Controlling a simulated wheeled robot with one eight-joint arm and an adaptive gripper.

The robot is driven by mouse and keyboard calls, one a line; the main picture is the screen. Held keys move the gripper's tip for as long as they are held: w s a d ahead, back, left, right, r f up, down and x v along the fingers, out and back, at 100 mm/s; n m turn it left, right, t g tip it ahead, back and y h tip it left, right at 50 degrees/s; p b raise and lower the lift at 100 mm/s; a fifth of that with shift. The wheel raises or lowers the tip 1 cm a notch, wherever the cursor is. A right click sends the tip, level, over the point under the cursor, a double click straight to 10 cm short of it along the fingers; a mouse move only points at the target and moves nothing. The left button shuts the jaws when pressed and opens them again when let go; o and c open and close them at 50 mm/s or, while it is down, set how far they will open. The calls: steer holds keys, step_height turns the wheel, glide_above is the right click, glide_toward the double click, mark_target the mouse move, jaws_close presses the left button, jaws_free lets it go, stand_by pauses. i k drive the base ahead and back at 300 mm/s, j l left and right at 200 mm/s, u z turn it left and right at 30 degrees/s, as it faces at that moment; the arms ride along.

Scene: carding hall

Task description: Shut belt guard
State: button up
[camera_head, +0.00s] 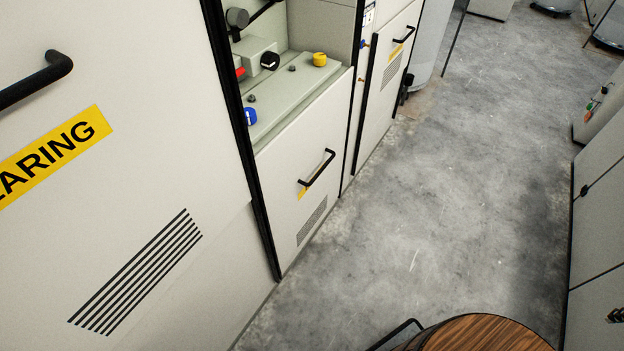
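No panel in view can be read as the belt guard. A large cream panel (130,190) fills the left, with a black handle (38,80) and a yellow label (52,155) reading "...ARING", cut off by the frame edge. Beyond its black edge, a recess (290,90) is uncovered and shows a grey-green ledge with knobs. Below the recess is a lower cream panel (285,185) with a black handle (317,168); it looks flush. A farther panel (390,85) also has a black handle (404,35). My gripper is out of view.
A round wooden top (480,336) with a black bar beside it stands at the bottom edge. Grey cabinets (598,240) line the right side. The concrete floor (450,180) between the machines and the cabinets is clear. Grey cylindrical containers stand farther back.

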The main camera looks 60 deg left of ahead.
mark_target(299, 170)
steer(key=u, duration=0.95)
steer(key=i+j+u, duration=0.1)
steer(key=u, duration=1.3)
steer(key=k+j+z, duration=0.15)
steer(key=z, duration=0.3)
steer(key=k+j+z, duration=0.1)
steer(key=z, duration=0.35)
steer(key=k+z, duration=0.2)
steer(key=z, duration=0.2)
